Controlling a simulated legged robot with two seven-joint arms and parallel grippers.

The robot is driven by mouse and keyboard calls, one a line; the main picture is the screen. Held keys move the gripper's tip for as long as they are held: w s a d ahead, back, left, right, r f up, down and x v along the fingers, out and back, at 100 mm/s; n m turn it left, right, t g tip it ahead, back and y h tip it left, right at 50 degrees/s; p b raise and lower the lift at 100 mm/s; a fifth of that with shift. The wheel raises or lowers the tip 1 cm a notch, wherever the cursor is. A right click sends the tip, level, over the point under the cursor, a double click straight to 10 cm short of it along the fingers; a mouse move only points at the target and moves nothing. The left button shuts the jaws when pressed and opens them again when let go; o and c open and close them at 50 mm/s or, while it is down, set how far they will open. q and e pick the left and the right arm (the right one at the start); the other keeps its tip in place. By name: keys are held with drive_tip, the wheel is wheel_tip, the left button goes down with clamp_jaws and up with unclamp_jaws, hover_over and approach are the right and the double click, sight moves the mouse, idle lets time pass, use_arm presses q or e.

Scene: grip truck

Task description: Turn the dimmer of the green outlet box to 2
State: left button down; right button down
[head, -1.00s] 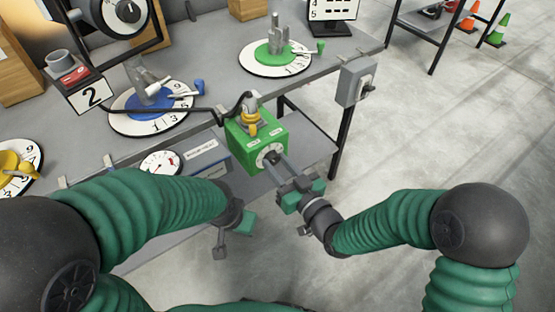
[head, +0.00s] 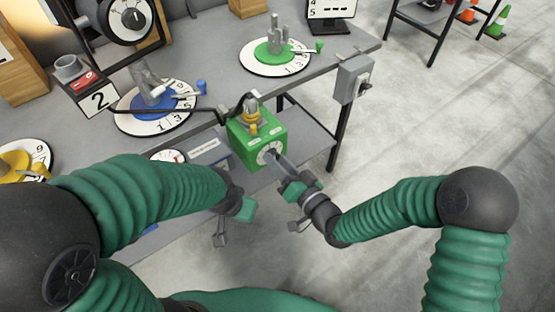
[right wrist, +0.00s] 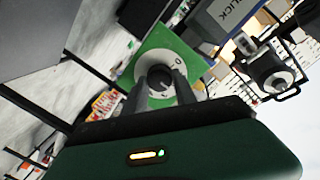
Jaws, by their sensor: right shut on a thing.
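The green outlet box (head: 258,136) hangs at the front edge of the workbench. Its dimmer has a white numbered dial (head: 262,158) on the face toward me. My right gripper (head: 275,159) reaches the dial from the lower right, its fingers shut on the knob at the centre. In the right wrist view the two fingers sit on either side of the dark round knob (right wrist: 160,77), in front of the white dial (right wrist: 181,66). Most dial numbers are hidden or too small to read. My left gripper (head: 233,215) hangs left of and below the box, apart from it; its opening is unclear.
Blue (head: 158,98) and green (head: 275,50) dial stations stand behind the box. A black cable runs to the box's top. A grey switch box (head: 352,78) is at the right edge.

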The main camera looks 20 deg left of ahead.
drive_tip(key=shift+f, duration=0.15)
drive_tip(key=c, duration=1)
unclamp_jaws()
drive_tip(key=p+v, duration=0.7)
drive_tip(key=v, duration=1)
drive_tip(key=shift+p, duration=0.35)
drive_tip(key=shift+w, duration=0.1)
